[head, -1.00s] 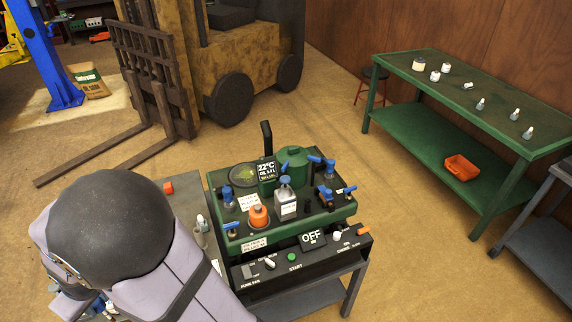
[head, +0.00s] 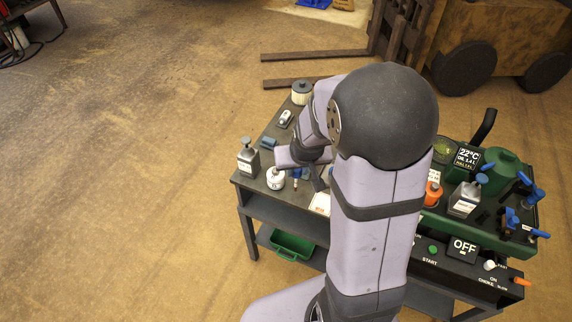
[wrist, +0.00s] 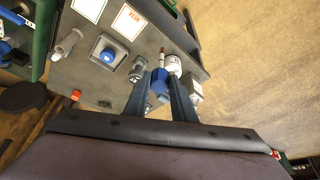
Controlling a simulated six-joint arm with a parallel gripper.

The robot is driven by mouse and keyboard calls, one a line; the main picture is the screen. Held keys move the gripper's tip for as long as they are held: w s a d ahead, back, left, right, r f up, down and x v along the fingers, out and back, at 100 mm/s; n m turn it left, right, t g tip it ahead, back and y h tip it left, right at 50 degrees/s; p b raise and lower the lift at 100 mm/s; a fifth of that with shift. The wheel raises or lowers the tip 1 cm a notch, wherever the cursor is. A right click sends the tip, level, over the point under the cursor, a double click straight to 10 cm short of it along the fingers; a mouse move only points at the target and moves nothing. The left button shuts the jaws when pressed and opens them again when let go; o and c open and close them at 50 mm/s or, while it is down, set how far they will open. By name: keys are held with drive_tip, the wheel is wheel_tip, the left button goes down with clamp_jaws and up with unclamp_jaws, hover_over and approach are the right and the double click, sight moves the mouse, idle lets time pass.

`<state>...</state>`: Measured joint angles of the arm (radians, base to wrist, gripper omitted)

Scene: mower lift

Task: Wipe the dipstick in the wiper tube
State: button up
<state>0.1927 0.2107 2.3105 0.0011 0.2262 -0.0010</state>
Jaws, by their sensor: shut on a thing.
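In the wrist view, my gripper (wrist: 168,98) is shut on the dipstick by its blue handle (wrist: 158,80). The dipstick's short visible shaft, with a brownish tip (wrist: 162,55), points away from my wrist, over the dark side table. A grey cylinder (wrist: 138,68) stands just left of the dipstick, apart from its tip as far as I can see. I cannot tell whether this is the wiper tube. A paler tube-like piece (wrist: 70,41) lies farther left. In the head view, my forearm hides much of the gripper, low over the side table (head: 252,186).
The green engine unit (head: 450,230) with an OFF display is to the right. A green bin (head: 292,245) sits on the lower shelf.

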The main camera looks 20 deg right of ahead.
drive_tip(key=s+d+f+m+g+h, duration=0.1)
drive_tip(key=s+d+m, duration=0.15)
drive_tip(key=d, duration=0.95)
drive_tip(key=s+d+m+h, duration=0.1)
drive_tip(key=d+m, duration=0.3)
drive_tip(key=d, duration=0.8)
drive_tip(key=w+d+r+n, duration=0.2)
drive_tip(key=w+d+r, duration=0.1)
drive_tip(key=w+r, duration=0.1)
drive_tip(key=shift+w+r+n+y+p, duration=0.15)
drive_tip(key=shift+w+n+y+p, duration=0.15)
drive_tip(key=shift+n+p, duration=0.05)
drive_tip(key=shift+f+b, duration=2)
drive_tip(key=shift+f, duration=0.7)
drive_tip(key=shift+f, duration=0.2)
drive_tip(key=shift+f+b, duration=1.4)
